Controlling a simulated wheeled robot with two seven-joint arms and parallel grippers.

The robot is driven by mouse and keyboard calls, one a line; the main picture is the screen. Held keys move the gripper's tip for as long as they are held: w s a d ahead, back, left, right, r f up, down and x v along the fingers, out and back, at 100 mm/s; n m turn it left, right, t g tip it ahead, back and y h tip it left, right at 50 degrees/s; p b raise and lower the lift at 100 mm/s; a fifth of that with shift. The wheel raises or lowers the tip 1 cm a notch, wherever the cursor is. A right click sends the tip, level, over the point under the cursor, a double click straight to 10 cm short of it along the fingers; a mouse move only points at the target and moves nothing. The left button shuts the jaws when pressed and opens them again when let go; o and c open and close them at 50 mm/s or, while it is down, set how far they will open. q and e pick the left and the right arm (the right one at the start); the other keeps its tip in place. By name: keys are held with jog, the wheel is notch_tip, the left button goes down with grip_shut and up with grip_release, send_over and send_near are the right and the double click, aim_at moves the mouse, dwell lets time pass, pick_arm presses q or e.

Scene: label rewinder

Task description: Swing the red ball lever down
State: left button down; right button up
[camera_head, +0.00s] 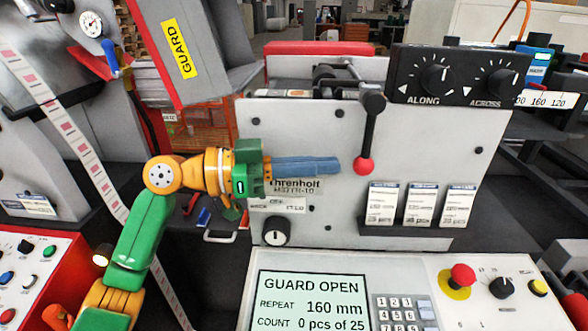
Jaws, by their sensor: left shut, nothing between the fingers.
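The red ball lever (369,130) is a dark arm on the front of the grey machine panel (300,125). It hangs from a dark pivot near the panel's top edge, with its red ball (363,165) at the lower end. My left gripper (338,165) comes in from the left with its blue-grey fingers shut and empty. Its fingertips point right and lie just left of the red ball in the picture. A small gap shows between them, and I cannot tell the depth between them. My right gripper is not in view.
Two black knobs marked ALONG and ACROSS (436,80) sit at the upper right of the panel. Label packs (420,204) stand in a holder below right of the lever. A screen reading GUARD OPEN (312,300) and a red button (462,275) are in front. A grey guard (205,50) is raised.

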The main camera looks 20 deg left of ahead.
pick_arm(q)
jog(key=d+b, duration=0.1)
jog(key=d+f+h+b, duration=0.1)
jog(key=b, duration=0.1)
jog(key=shift+w+d+f+t, duration=0.1)
jog(key=shift+w+f+t, duration=0.1)
jog(key=shift+w+t, duration=0.15)
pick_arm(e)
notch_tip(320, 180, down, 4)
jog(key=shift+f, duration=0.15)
pick_arm(q)
jog(key=shift+s, duration=0.1)
